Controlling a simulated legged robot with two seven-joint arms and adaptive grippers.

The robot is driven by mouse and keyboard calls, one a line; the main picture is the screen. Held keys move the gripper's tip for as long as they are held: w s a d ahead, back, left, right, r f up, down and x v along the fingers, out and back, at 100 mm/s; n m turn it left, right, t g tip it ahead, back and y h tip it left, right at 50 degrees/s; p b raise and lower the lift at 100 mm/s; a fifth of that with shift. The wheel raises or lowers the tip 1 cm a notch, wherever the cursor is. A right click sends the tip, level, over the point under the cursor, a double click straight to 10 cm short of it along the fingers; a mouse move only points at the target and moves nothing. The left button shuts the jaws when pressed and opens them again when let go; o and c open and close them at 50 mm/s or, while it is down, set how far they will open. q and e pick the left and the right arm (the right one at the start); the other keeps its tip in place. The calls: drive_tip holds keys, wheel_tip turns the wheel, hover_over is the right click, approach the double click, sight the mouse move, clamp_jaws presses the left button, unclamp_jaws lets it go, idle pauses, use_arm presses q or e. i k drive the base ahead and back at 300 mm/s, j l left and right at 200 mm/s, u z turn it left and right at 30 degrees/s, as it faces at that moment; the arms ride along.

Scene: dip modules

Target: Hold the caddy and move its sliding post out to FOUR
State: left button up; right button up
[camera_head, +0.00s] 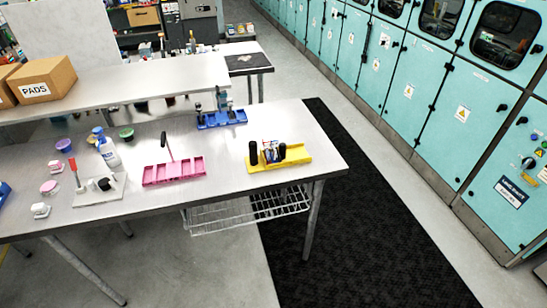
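A yellow caddy-like holder (297,158) sits near the right end of the metal table. Two dark upright posts stand on it, with small coloured items between them. A pink compartmented tray (174,171) with a thin dark upright rod lies left of it, and a blue holder (222,119) stands behind. I cannot tell from the picture alone which is the task's caddy. No marking FOUR is readable. Neither of my grippers shows in the view.
A white spray bottle (108,150), several small tubs and a white base with a red-handled lever (88,187) stand on the table's left. A raised shelf (130,83) carries boxes (43,80) behind. Bare tabletop surrounds the yellow holder. A black mat (370,240) lies right.

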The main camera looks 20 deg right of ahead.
sight(281, 154)
drive_tip(key=i+l, duration=1.1)
